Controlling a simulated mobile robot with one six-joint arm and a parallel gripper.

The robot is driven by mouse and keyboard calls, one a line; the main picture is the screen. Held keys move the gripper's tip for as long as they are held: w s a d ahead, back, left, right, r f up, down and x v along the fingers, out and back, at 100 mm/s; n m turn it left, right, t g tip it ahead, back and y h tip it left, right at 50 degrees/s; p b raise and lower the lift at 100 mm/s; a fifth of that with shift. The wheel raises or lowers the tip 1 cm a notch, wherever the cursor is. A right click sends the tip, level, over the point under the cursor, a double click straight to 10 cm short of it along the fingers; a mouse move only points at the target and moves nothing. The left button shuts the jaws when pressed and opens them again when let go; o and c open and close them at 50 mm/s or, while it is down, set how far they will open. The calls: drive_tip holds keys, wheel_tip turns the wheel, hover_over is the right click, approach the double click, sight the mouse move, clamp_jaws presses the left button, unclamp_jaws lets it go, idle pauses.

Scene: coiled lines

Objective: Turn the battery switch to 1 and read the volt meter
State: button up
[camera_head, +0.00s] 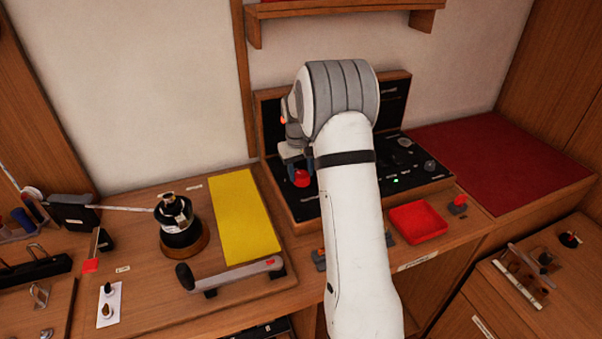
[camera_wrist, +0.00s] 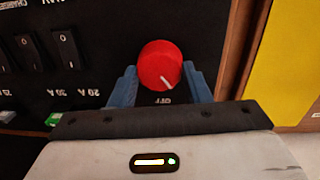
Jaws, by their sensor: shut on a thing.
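The battery switch is a red round knob (camera_wrist: 160,66) on a black panel, also visible in the head view (camera_head: 301,179). My gripper (camera_wrist: 161,84) has its blue fingers on either side of the knob, shut on it; the gripper also shows in the head view (camera_head: 298,165). A white pointer line on the knob points down and slightly right in the wrist view, toward an upside-down "OFF" label (camera_wrist: 163,100). The black switch panel (camera_head: 415,176) is partly hidden by my arm. I cannot make out a volt meter or any reading.
Rocker switches (camera_wrist: 65,50) sit left of the knob in the wrist view. A yellow sheet (camera_head: 243,215), a winch-like drum (camera_head: 180,225) and a handle (camera_head: 230,275) lie to the left. A red tray (camera_head: 418,222) stands in front of the panel.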

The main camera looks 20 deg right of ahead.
sight(300, 175)
drive_tip(key=n, duration=0.4)
drive_tip(key=shift+n+b, duration=0.3)
drive_tip(key=shift+b, duration=0.1)
idle(0.4)
drive_tip(key=o, duration=1)
drive_tip(key=shift+r, duration=0.1)
drive_tip(key=r, duration=0.7)
drive_tip(key=shift+s+a+r+b, duration=0.15)
drive_tip(key=shift+a+r+b, duration=0.15)
drive_tip(key=shift+b, duration=0.1)
